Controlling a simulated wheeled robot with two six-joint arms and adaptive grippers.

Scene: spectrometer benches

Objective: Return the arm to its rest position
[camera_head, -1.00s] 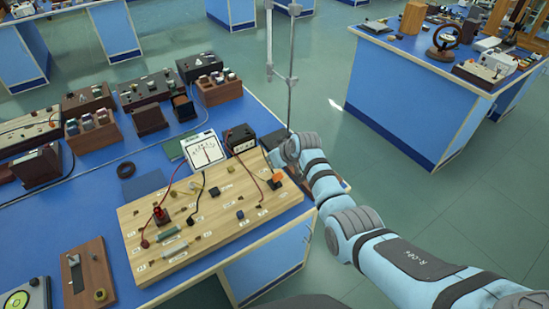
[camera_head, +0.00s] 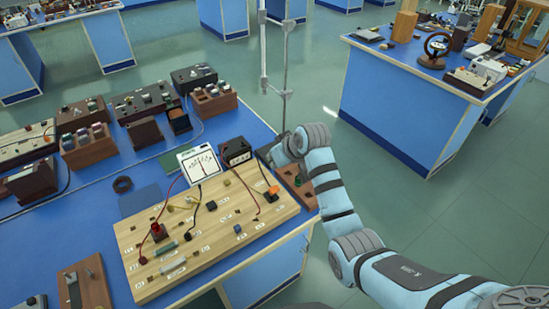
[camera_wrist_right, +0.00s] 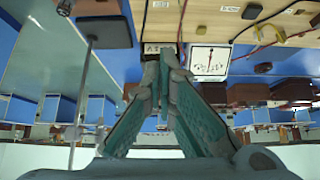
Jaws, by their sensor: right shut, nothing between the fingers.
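My right arm (camera_head: 355,240) comes in from the lower right, its wrist bent beside the right back corner of the wooden circuit board (camera_head: 225,235). My right gripper is mostly hidden behind the wrist in the head view. In the right wrist view my right gripper (camera_wrist_right: 166,55) has its fingers together at the tips, with nothing between them. In that view the fingertips appear near the white dial meter (camera_wrist_right: 210,60), but I cannot tell the gap. My left gripper is not in view.
A metal stand rod (camera_head: 285,75) rises close to my wrist. Open floor (camera_head: 420,210) lies right of the bench.

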